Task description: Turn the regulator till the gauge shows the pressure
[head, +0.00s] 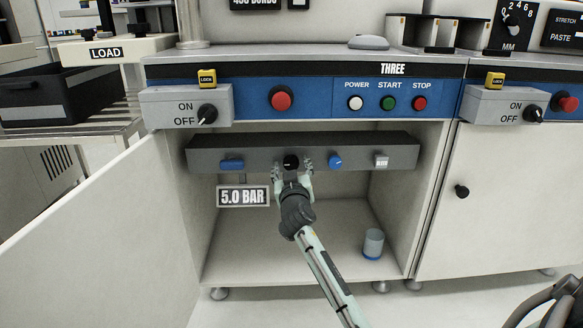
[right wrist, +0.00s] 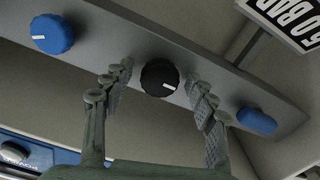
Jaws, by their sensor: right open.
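The black regulator knob (head: 291,160) sits on the front of a grey bar inside the open cabinet under station THREE. My right gripper (head: 292,172) is open in front of it, one finger on each side. In the right wrist view the black knob (right wrist: 160,78) shows between the open fingers (right wrist: 161,95), with a gap on both sides; its white mark points right. A plate reading 5.0 BAR (head: 243,196) hangs below the bar, left of the knob. I cannot make out a gauge dial or needle. My left gripper is not in view.
A grey cylinder (head: 373,243) stands on the cabinet floor. The open door (head: 100,225) bounds the left.

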